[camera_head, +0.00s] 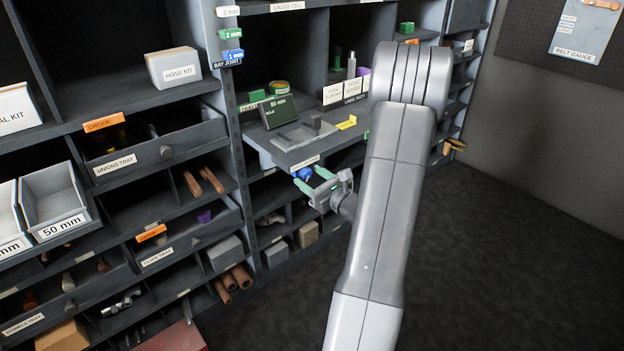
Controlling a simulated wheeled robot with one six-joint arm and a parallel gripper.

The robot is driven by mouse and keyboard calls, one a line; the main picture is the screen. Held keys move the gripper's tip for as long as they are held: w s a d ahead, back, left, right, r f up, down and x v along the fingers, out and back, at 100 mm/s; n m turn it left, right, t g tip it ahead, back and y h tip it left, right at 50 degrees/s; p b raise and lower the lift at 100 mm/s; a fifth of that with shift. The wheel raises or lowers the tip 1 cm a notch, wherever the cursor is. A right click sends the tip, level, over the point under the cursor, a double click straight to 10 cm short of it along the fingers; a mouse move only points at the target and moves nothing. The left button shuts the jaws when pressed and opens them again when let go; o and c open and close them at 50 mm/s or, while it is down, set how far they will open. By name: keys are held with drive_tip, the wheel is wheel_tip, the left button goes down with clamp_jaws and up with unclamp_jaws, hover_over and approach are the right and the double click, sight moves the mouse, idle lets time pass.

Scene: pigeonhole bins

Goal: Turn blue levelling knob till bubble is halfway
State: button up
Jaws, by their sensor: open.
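The blue levelling knob (305,173) shows at the front edge of a pulled-out grey shelf (272,150), just below its label. My gripper (311,179) is open, its two green fingers pointing toward the knob. One finger is left of and below the knob and the other is to its right. The knob appears between or just beyond the fingertips; I cannot tell whether they touch it. No bubble can be made out at this size. A dark green panel (278,110) stands at the back of the shelf, its marks too small to read.
On the shelf lie a grey device (305,132) and a yellow piece (346,122). Pigeonhole bins with trays surround it, including an open unions tray (160,152) at left. My arm hides the bins to the right. Dark floor (500,240) lies clear at right.

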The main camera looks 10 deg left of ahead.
drive_tip(key=c, duration=1)
drive_tip(key=shift+o, duration=0.2)
drive_tip(key=shift+r+m+p, duration=0.1)
drive_tip(key=shift+m+p, duration=0.9)
drive_tip(key=shift+m, duration=0.6)
drive_tip(key=o, duration=1)
drive_tip(key=shift+c, duration=0.2)
drive_tip(key=shift+s, duration=0.1)
drive_tip(key=v, duration=1.3)
drive_tip(key=shift+s+d, duration=0.2)
drive_tip(key=shift+d, duration=0.1)
